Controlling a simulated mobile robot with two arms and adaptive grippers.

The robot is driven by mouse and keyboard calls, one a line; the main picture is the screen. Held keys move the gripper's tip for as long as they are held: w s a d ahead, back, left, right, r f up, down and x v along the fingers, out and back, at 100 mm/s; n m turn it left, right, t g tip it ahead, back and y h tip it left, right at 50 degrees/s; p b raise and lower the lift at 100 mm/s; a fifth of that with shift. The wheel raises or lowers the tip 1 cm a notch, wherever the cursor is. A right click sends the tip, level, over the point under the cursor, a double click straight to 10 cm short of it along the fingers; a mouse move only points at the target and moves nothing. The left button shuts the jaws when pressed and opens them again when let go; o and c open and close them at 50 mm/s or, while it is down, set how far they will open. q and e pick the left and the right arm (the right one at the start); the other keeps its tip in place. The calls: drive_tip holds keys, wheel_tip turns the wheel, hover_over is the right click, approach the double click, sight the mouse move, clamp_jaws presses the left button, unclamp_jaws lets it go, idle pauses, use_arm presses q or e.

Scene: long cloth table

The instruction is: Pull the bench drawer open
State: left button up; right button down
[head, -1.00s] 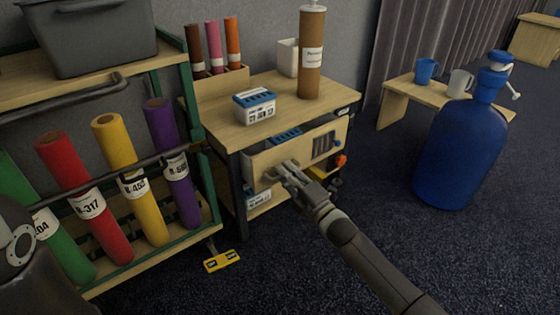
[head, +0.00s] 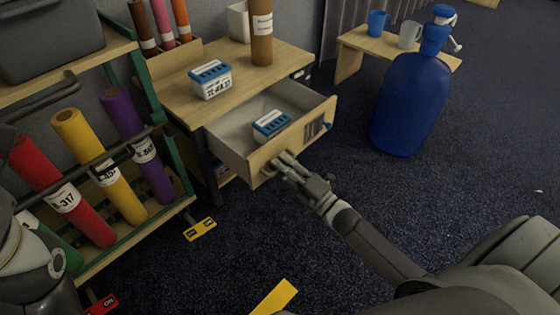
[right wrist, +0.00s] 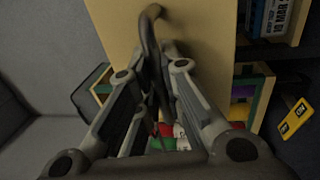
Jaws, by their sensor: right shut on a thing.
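The bench drawer (head: 300,144) is pulled well out from under the wooden bench top (head: 188,95), and its inside shows. A blue and white box (head: 271,123) lies in it. My right gripper (head: 283,164) is at the drawer's front panel and shut on the drawer handle. In the right wrist view the dark handle (right wrist: 150,40) runs between the fingers (right wrist: 160,85) against the wooden front. My left gripper is not in view.
Another blue and white box (head: 211,82) and a brown roll (head: 262,35) stand on the bench top. A rack with coloured rolls (head: 97,165) is on the left. A big blue bottle (head: 410,105) stands on the floor at right. Carpet in front is mostly clear.

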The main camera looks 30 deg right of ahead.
drive_tip(key=c, duration=1.5)
unclamp_jaws()
drive_tip(key=shift+c, duration=0.2)
drive_tip(key=v, duration=1.2)
